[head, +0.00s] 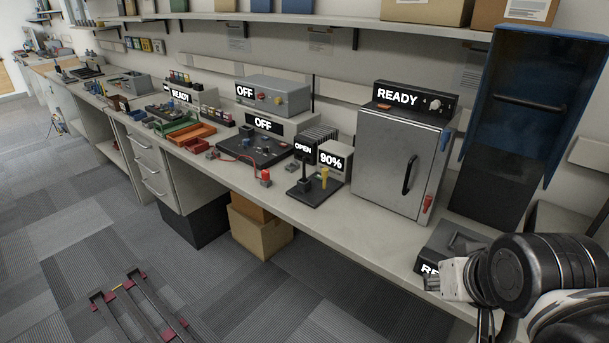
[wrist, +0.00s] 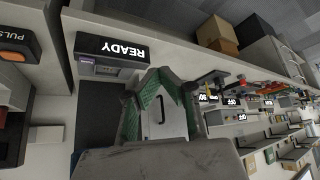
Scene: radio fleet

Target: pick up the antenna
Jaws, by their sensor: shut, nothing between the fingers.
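I cannot pick out the antenna for certain. A thin black upright rod (head: 313,92) rises behind the bench devices, left of the grey cabinet, and may be it. A short dark post on a black base plate (head: 318,192) also stands at the bench front. My gripper's green-padded fingers (wrist: 158,76) show in the wrist view, meeting at the tips with nothing held. In the head view my arm is at the lower right, well away from the rod, and the fingertips are not clear there.
The grey cabinet (head: 396,165) marked READY stands right of the 90% box (head: 334,160). Another READY device (wrist: 110,48) shows in the wrist view. The bench front (head: 350,225) before the cabinet is clear. A shelf (head: 330,19) runs above.

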